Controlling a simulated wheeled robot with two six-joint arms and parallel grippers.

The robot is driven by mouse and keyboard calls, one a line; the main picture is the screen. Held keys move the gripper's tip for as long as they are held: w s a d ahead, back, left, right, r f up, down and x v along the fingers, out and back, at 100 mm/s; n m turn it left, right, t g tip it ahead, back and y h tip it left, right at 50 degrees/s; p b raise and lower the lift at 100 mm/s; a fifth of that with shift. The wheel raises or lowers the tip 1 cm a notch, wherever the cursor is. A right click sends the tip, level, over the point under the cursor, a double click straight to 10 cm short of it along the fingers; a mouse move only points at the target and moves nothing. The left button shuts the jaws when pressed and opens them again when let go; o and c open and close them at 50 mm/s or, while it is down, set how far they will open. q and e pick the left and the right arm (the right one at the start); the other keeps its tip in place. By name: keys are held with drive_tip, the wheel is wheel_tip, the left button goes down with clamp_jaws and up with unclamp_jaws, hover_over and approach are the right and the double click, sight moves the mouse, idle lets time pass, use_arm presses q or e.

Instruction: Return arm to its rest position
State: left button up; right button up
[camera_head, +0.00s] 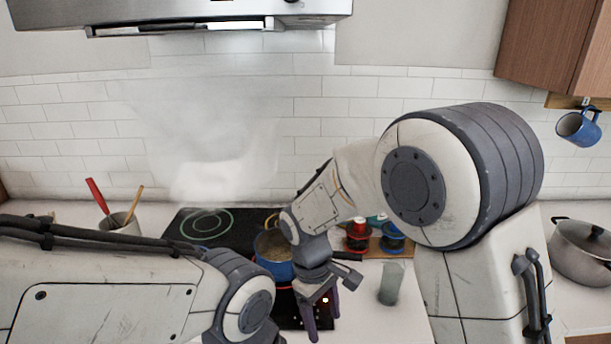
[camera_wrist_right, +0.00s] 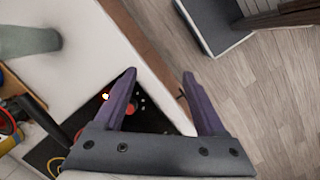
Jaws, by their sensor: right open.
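My right gripper (camera_head: 322,312) has purple fingers and points down in front of the stove's near edge in the head view. In the right wrist view its fingers (camera_wrist_right: 160,88) are spread wide with nothing between them. Below them are the counter edge and the wooden floor. My right arm fills the right half of the head view. My left arm comes in from the lower left. The left gripper is outside the frame.
A blue pot (camera_head: 273,262) sits on the black cooktop (camera_head: 240,235), partly behind my right wrist. A greenish glass (camera_head: 391,284) stands right of the gripper, also in the wrist view (camera_wrist_right: 28,40). A grey lidded pot (camera_head: 582,250) stands far right. A blue mug (camera_head: 578,128) hangs above.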

drive_tip(key=s+d+r+m+t+y, duration=0.1)
drive_tip(key=s+d+m+t, duration=0.1)
drive_tip(key=d+m, duration=0.45)
drive_tip(key=s+d+m+t+y, duration=0.1)
drive_tip(key=s+d+m+t, duration=0.15)
drive_tip(key=d, duration=0.65)
drive_tip(key=s+a+r+n+g, duration=0.1)
drive_tip(key=s+a+r+n, duration=0.2)
drive_tip(key=s+a, duration=0.4)
drive_tip(key=s+a+r+n+g, duration=0.2)
drive_tip(key=s+a+n, duration=0.1)
drive_tip(key=s+a, duration=0.3)
drive_tip(key=shift+s+a+r+n+y, duration=0.3)
drive_tip(key=shift+s+a+r+y, duration=0.1)
drive_tip(key=shift+a, duration=0.25)
